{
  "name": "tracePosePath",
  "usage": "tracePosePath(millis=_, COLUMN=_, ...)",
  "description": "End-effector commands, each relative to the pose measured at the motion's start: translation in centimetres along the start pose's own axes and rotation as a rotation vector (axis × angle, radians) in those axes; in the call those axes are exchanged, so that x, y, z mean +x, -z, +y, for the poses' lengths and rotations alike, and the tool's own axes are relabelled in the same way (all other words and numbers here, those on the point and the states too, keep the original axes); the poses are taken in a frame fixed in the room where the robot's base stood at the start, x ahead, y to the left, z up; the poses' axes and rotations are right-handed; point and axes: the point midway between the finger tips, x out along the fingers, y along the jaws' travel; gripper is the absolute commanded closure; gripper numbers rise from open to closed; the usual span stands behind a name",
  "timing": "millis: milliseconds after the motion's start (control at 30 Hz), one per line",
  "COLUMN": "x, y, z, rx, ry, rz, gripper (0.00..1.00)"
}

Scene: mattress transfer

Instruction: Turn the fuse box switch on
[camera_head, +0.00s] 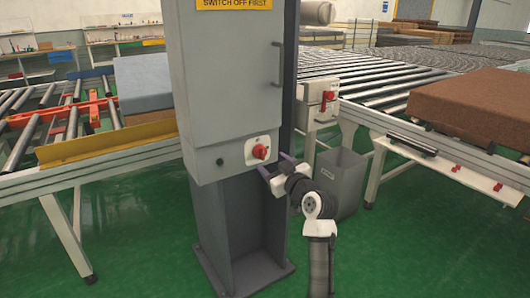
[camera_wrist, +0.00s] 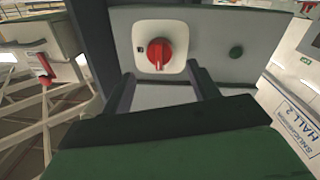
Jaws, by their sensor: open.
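The fuse box (camera_head: 228,80) is a grey cabinet on a grey stand, in the middle of the head view. Its red rotary switch (camera_head: 260,152) sits on a white plate low on the front, and it also shows in the wrist view (camera_wrist: 160,53). My gripper (camera_head: 275,163) is just below and to the right of the switch in the head view. In the wrist view my gripper (camera_wrist: 161,85) has its two fingers spread apart, with the switch between and beyond them. The fingers do not visibly touch the switch.
A dark green button (camera_head: 220,162) is left of the switch, also in the wrist view (camera_wrist: 236,52). A second box with a red switch (camera_head: 327,96) and a grey bin (camera_head: 341,180) stand behind my arm. Roller conveyors flank the cabinet; green floor (camera_head: 140,230) is clear in front.

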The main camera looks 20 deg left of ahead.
Motion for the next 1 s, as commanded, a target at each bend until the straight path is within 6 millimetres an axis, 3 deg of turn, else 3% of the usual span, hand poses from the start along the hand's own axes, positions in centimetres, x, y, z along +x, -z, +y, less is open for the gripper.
tracePosePath(millis=100, x=2.5, y=0.3, z=0.0, rx=0.000, ry=0.002, rz=-0.002, gripper=0.40)
tracePosePath(millis=300, x=5.2, y=0.1, z=0.0, rx=0.000, ry=0.001, rz=-0.001, gripper=0.40)
tracePosePath(millis=733, x=6.2, y=0.0, z=0.0, rx=-0.001, ry=0.000, rz=0.000, gripper=0.40)
tracePosePath(millis=1000, x=6.1, y=0.0, z=0.0, rx=0.000, ry=-0.001, rz=0.000, gripper=0.75)
